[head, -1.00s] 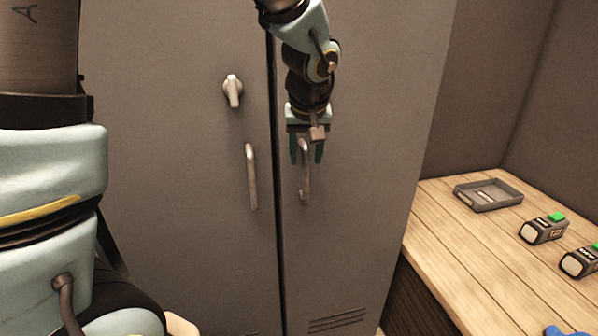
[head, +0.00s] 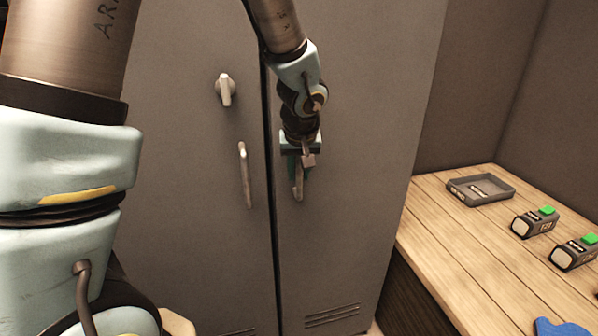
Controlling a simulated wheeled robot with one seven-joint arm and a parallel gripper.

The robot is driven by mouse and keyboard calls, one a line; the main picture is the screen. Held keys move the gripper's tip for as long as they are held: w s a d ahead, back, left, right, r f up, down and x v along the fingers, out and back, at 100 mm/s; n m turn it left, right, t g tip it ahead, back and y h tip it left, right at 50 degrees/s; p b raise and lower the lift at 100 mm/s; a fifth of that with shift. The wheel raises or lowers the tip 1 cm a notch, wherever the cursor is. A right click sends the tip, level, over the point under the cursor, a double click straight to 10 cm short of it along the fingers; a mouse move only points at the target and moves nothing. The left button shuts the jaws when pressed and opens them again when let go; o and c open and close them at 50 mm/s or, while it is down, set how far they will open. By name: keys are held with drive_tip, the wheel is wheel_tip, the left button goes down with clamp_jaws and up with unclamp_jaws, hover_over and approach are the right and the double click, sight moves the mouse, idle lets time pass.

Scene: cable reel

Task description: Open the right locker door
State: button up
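The right locker door (head: 350,130) is a tall grey panel and looks closed, with a narrow dark seam along its left edge. Its upright bar handle (head: 298,190) is partly hidden by my gripper (head: 299,174). My gripper hangs downward in front of the door, with its green fingers on either side of the handle's upper part. The fingers look close against the bar, and its lower end shows below them.
The left locker door (head: 190,180) is closed and has its own bar handle (head: 245,175) and a turn knob (head: 225,89). At right, a wooden bench (head: 440,225) holds a grey tray (head: 480,189), several devices with green tops and a blue item (head: 562,328).

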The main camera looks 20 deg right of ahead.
clamp_jaws()
idle(1.0)
